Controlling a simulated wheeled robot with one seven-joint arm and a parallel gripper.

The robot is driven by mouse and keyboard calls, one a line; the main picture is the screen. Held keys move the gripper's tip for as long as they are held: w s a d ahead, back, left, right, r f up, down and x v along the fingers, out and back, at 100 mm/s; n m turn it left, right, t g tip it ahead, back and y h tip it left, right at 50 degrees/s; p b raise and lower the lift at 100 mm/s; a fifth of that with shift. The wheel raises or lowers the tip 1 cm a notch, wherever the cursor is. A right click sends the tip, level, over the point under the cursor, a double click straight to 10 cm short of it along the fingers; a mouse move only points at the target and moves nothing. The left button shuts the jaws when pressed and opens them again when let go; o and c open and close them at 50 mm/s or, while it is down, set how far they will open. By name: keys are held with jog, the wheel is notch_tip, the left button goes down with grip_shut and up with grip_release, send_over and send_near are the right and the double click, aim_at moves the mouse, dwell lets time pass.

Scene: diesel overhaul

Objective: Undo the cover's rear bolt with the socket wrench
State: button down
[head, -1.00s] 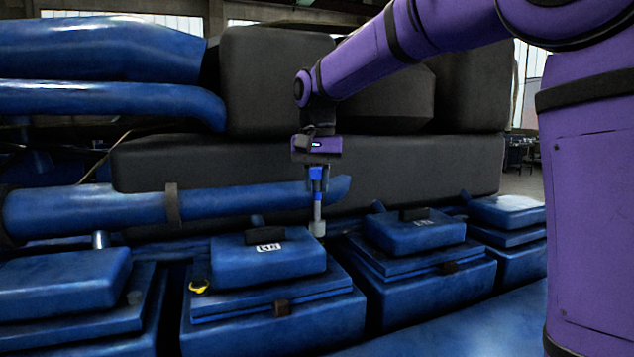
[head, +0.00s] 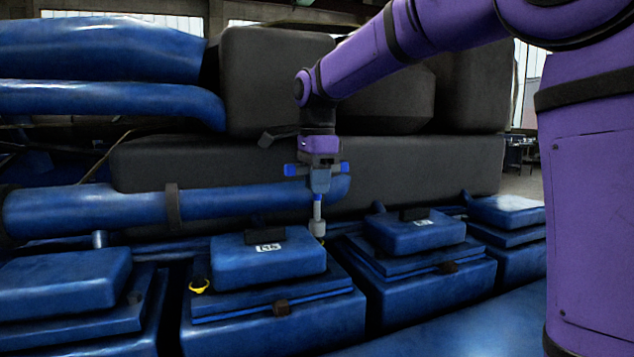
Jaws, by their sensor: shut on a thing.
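My gripper (head: 319,178) is shut on the socket wrench (head: 318,213), which hangs upright with its grey socket downward. The socket is at the back right corner of the blue cover (head: 262,262) with a white label. The rear bolt itself is hidden, and I cannot tell whether the socket sits on it. A yellow ring (head: 199,286) lies at the cover's left side.
A similar blue cover (head: 418,233) stands to the right and another (head: 62,278) to the left. A blue pipe (head: 100,210) runs behind the covers. Large dark grey blocks (head: 420,165) rise behind the wrench.

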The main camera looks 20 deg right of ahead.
jog(key=m, duration=0.6)
dwell(0.3)
jog(key=shift+f, duration=0.8)
jog(key=c, duration=1.7)
grip_release()
grip_shut()
